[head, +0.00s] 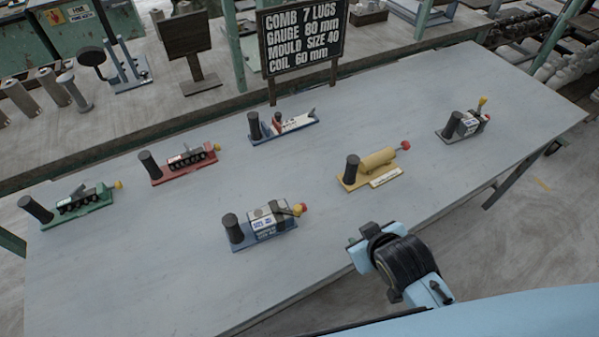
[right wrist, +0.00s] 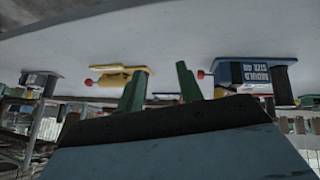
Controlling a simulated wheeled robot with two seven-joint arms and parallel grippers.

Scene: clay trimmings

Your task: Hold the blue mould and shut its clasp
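The blue mould (head: 262,236) stands near the front middle of the table, with a black upright handle (head: 231,228) at its left end and a white size label on its body. The blue mould also shows upside down at the right of the right wrist view (right wrist: 258,60). My right gripper (right wrist: 160,75) is empty, its green fingers apart. In the head view it (head: 358,243) is right of the mould, not touching it. My left gripper is out of view.
The table (head: 180,270) also holds a yellow tool (head: 376,165), a grey mould (head: 464,124), a blue-and-white tool (head: 284,125), a red comb tool (head: 186,163) and a green one (head: 77,205). A sign (head: 301,40) stands behind. The table around the blue mould is clear.

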